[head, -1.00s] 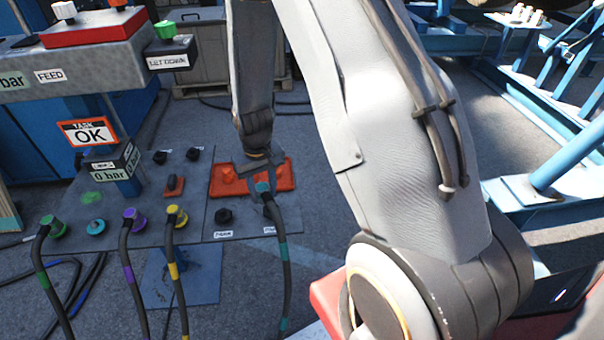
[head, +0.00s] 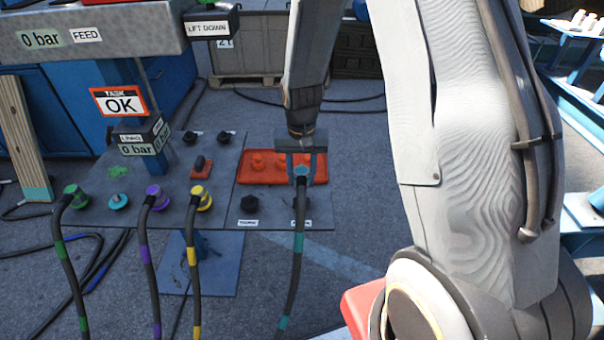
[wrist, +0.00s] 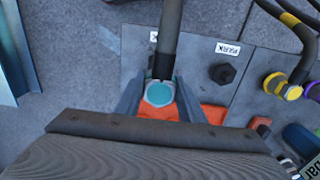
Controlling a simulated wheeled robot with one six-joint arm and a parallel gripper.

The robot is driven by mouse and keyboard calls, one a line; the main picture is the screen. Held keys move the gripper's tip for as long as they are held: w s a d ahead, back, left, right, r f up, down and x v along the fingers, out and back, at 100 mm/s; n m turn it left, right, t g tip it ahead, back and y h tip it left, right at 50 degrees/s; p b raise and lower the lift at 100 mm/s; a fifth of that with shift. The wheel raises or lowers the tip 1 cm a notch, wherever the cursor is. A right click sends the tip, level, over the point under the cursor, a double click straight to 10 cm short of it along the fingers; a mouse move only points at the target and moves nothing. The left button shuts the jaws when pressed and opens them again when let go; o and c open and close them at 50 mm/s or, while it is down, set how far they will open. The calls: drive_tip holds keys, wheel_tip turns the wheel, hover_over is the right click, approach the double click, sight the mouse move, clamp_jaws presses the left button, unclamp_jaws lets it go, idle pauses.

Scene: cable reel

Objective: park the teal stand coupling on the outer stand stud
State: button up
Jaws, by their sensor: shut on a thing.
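My gripper (head: 301,180) is shut on the teal coupling (head: 301,171), whose hose with teal bands hangs down toward the front. In the wrist view the coupling's round teal face (wrist: 159,93) sits between the two fingers of my gripper (wrist: 160,108). The gripper is over the front right part of the orange tray in the head view. Two labelled parking places lie at the panel's front right. The left one has a bare dark stud (head: 249,203), also in the wrist view (wrist: 222,73). The outer one, at the right, is mostly hidden behind the teal-banded hose.
The orange tray (head: 243,178) holds red pieces. Green (head: 75,196), purple (head: 156,197) and yellow (head: 201,197) couplings with hoses sit left on the panel, beside a loose-looking teal cap (head: 118,202). A gauge post (head: 152,135) stands behind them.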

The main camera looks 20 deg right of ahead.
drive_tip(key=b, duration=0.4)
hover_over(301, 199)
wheel_tip(301, 199, down, 5)
drive_tip(key=shift+w+d, duration=0.1)
drive_tip(key=shift+f, duration=0.95)
drive_tip(key=shift+f, duration=0.45)
drive_tip(key=o, duration=1.2)
drive_tip(key=shift+o, duration=0.2)
drive_tip(key=shift+r, duration=3.9)
